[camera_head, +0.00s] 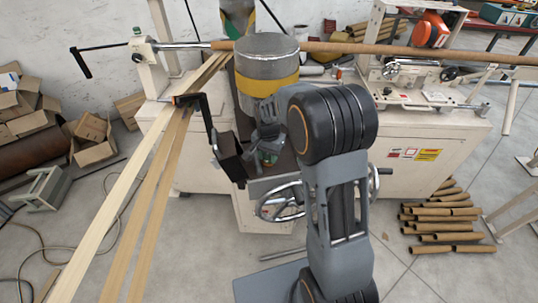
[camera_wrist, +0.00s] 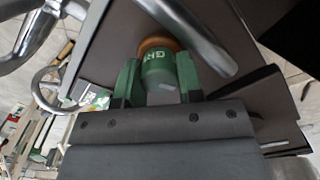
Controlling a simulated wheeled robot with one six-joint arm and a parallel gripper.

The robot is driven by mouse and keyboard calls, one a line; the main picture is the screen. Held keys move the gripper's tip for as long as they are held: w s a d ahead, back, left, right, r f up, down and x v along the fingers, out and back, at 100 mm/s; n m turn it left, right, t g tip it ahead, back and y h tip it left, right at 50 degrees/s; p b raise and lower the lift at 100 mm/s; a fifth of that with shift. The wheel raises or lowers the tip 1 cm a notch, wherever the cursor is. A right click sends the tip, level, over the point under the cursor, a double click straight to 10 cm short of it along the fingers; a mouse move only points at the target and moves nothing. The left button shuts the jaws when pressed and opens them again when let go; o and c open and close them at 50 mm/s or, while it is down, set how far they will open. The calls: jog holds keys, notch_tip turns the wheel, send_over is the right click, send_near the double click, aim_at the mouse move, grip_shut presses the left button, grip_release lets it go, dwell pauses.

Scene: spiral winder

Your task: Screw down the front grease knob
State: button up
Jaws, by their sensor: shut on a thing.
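The grease knob (camera_wrist: 158,72) is a green cylinder with white letters starting "GR" and a brown-orange collar at its far end. In the wrist view it sits between the two green fingers of my gripper (camera_wrist: 158,84), which is shut on it from both sides. In the head view my gripper (camera_head: 268,157) is low in front of the grey and yellow drum, over the machine's dark surface. The knob cannot be made out clearly there, and my wrist hides part of that spot.
A metal handwheel (camera_head: 282,200) stands just below my gripper. A black bracket (camera_head: 225,150) is close on the left, beside slanting paper strips (camera_head: 150,190). The drum (camera_head: 267,70) rises behind. In the wrist view a metal bar (camera_wrist: 195,35) passes close to the knob.

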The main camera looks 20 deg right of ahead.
jog(key=shift+s, duration=0.1)
jog(key=o, duration=0.9)
jog(key=shift+r, duration=0.1)
notch_tip(320, 180, up, 14)
jog(key=shift+f, duration=0.2)
dwell(0.5)
jog(key=s+n+t, duration=0.1)
jog(key=s+n, duration=0.1)
jog(key=s, duration=0.4)
jog(key=s+f+n+t, duration=0.1)
jog(key=s+n, duration=0.2)
jog(key=s, duration=0.4)
jog(key=s+f+n+t, duration=0.1)
jog(key=s+n+t, duration=0.1)
jog(key=s, duration=0.4)
jog(key=shift+s+n, duration=0.3)
jog(key=shift+n, duration=0.4)
